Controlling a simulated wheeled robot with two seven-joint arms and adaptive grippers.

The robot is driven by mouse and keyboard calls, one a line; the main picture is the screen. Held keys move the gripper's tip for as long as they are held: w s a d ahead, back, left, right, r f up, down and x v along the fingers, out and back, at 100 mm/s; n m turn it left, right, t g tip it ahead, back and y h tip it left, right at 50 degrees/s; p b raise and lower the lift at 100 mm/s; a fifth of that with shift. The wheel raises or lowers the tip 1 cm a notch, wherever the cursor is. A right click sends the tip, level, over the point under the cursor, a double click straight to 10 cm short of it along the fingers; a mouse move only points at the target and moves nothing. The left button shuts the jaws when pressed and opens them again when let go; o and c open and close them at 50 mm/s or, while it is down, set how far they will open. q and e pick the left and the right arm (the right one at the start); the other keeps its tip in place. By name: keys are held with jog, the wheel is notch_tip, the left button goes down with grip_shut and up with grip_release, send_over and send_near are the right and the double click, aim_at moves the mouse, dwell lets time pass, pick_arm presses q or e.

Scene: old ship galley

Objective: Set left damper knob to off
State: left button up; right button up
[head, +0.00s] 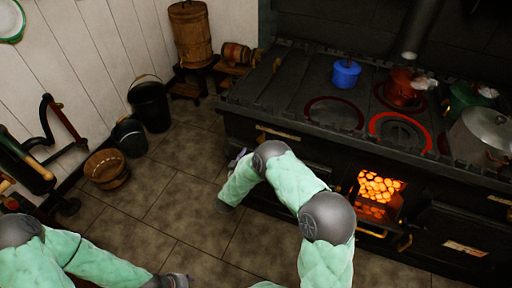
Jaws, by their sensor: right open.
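The black stove (300,92) fills the right half of the head view. I cannot make out the left damper knob or its setting; my right arm covers part of the stove's left front. My right arm reaches up from the bottom and bends over towards that front. My right gripper (238,157) shows only as a small greyish piece beside the arm, close to the stove's left front edge. It is open, and I see nothing held in it.
A blue pot (346,73), a copper kettle (402,88) and a large grey pot (482,137) stand on the stove. The firebox (379,190) glows openly. Buckets (150,104) and a wooden tub (106,169) line the left wall. Tiled floor (180,205) between is clear.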

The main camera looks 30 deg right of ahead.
jog(key=shift+v, duration=1.3)
